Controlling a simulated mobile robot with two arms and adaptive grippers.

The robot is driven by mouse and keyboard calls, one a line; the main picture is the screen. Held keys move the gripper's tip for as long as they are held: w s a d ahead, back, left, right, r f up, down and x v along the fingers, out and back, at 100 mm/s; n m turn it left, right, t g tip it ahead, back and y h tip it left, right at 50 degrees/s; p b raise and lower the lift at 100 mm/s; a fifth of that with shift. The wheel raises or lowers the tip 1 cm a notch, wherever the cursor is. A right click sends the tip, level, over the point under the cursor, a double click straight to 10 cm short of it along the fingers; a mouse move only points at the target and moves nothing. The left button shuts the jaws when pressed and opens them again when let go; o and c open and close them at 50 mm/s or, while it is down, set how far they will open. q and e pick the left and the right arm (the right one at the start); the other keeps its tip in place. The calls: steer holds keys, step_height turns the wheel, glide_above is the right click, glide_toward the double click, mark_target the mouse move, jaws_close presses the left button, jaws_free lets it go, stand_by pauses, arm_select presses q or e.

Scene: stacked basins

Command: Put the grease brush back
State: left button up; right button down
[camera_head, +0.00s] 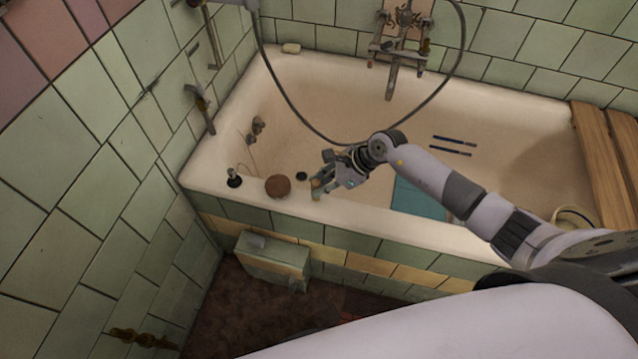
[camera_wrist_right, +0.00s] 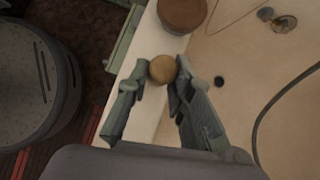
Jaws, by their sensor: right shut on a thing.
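My right gripper (camera_head: 325,184) is over the front rim of the bathtub (camera_head: 235,150), toward its left end. In the right wrist view its two fingers (camera_wrist_right: 157,90) are closed around a small tan object with a round end (camera_wrist_right: 162,68). This may be the grease brush, but only its rounded end shows clearly and the fingers hide the rest. In the head view a bit of the tan object (camera_head: 317,190) shows at the fingertips. My left gripper is not in view.
A round brown object (camera_head: 277,186) sits on the rim just left of the gripper, with a black knobbed piece (camera_head: 233,178) farther left. A dark hose (camera_head: 290,105) loops over the tub. A blue mat (camera_head: 418,200) and two dark sticks (camera_head: 453,145) lie right; wooden boards (camera_head: 590,150) span the right end.

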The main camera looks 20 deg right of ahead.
steer(key=shift+f+b, duration=0.25)
steer(key=shift+b, duration=0.05)
steer(key=c, duration=1.4)
jaws_free()
steer(key=shift+r, duration=0.1)
steer(key=shift+r+p, duration=0.4)
steer(key=shift+p, duration=0.05)
steer(key=v, duration=1.1)
steer(key=shift+s+d+r+b, duration=0.15)
steer(key=shift+d+b, duration=0.15)
